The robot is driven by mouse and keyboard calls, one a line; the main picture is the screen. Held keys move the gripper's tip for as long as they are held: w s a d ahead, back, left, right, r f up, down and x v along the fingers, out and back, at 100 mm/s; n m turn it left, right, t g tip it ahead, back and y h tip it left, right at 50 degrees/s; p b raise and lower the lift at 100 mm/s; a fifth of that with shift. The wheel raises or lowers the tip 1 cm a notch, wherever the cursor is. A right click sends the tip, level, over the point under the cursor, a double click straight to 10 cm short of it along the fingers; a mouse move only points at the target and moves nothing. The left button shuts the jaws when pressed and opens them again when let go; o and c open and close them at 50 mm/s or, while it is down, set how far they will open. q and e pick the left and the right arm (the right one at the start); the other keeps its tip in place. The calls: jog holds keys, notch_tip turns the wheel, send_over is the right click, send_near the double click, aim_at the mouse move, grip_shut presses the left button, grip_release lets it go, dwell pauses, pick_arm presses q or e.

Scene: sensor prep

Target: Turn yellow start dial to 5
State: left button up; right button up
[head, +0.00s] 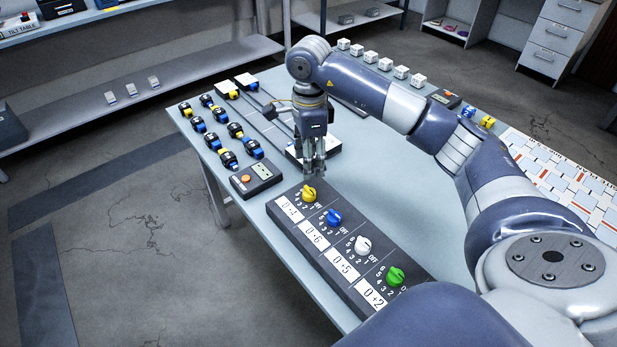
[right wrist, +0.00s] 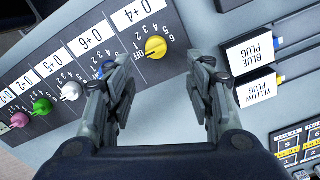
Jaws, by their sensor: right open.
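The yellow dial (head: 308,194) is a round knob at the far end of a dark dial panel (head: 290,228), with printed numbers and OFF around it. It also shows in the right wrist view (right wrist: 156,47), near the top between my fingers. I cannot tell which number it points to. My right gripper (head: 314,170) hangs pointing down just above and beyond the yellow dial in the head view. Its fingers (right wrist: 160,85) are spread, with nothing between them, and appear apart from the dial. My left gripper is not in view.
The blue dial (head: 333,217), white dial (head: 362,245) and green dial (head: 396,276) follow along the panel. A black box with an orange button (head: 245,177) stands left of the panel. Black-and-yellow or blue plugs (head: 236,131) lie farther back. White cubes (head: 385,64) line the far edge.

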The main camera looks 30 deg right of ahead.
aim_at(309, 189)
jog(key=f, duration=0.1)
jog(key=s+f, duration=0.1)
jog(key=shift+a+f, duration=0.3)
notch_tip(309, 189, down, 4)
jog(key=shift+w+d+r+p, duration=0.1)
jog(key=shift+r+p, duration=0.15)
jog(key=shift+p, duration=0.3)
notch_tip(309, 189, down, 2)
jog(key=shift+w+f, duration=0.1)
jog(key=shift+f, duration=0.7)
jog(key=c, duration=1.1)
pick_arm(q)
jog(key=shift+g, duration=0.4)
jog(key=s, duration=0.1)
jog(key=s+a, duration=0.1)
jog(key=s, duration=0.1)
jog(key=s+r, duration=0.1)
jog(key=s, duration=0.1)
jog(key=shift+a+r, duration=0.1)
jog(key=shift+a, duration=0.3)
